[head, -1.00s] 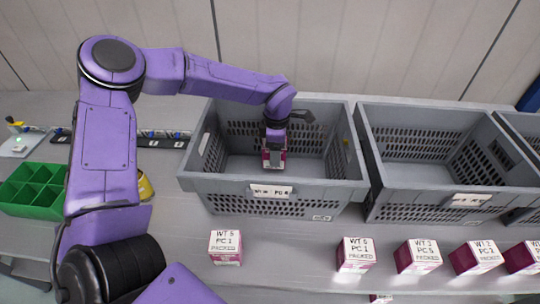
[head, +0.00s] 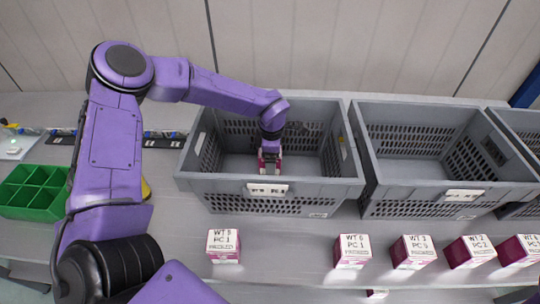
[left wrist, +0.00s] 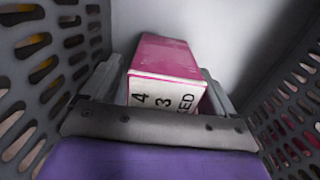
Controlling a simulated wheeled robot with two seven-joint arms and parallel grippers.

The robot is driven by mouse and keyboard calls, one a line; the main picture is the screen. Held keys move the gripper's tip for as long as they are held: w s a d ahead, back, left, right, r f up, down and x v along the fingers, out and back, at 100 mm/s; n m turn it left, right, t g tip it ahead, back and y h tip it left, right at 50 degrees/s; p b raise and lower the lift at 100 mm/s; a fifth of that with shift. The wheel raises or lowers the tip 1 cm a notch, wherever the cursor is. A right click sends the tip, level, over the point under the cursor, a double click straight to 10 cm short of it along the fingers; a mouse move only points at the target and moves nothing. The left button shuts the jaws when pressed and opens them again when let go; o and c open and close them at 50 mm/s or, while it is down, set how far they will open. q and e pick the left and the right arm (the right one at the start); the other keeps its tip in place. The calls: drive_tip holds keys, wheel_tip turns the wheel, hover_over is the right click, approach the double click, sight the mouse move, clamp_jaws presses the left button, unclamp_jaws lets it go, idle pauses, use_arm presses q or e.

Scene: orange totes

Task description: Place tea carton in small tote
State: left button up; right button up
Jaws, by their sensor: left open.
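A pink-and-white tea carton (head: 264,167) is inside the left grey tote (head: 216,183), near the middle of its floor. In the left wrist view the carton (left wrist: 166,58) shows a pink side and a white labelled end, and lies between my fingers. My left gripper (head: 270,160) reaches down into the tote; it is open, with its fingers (left wrist: 163,85) on either side of the carton. The carton's lower part is hidden. My right gripper is not in view.
Another grey tote (head: 412,185) stands to the right, empty where visible, with a third at the right edge. Several labelled cartons (head: 351,250) stand along the front of the table. A green divided bin (head: 35,192) sits at the left.

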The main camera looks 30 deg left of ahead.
use_arm(q)
drive_tip(key=shift+r, duration=0.4)
wheel_tip(320, 180, up, 11)
drive_tip(key=b, duration=0.2)
drive_tip(key=shift+f+b, duration=0.1)
drive_tip(key=shift+b, duration=0.2)
drive_tip(key=shift+r, duration=0.35)
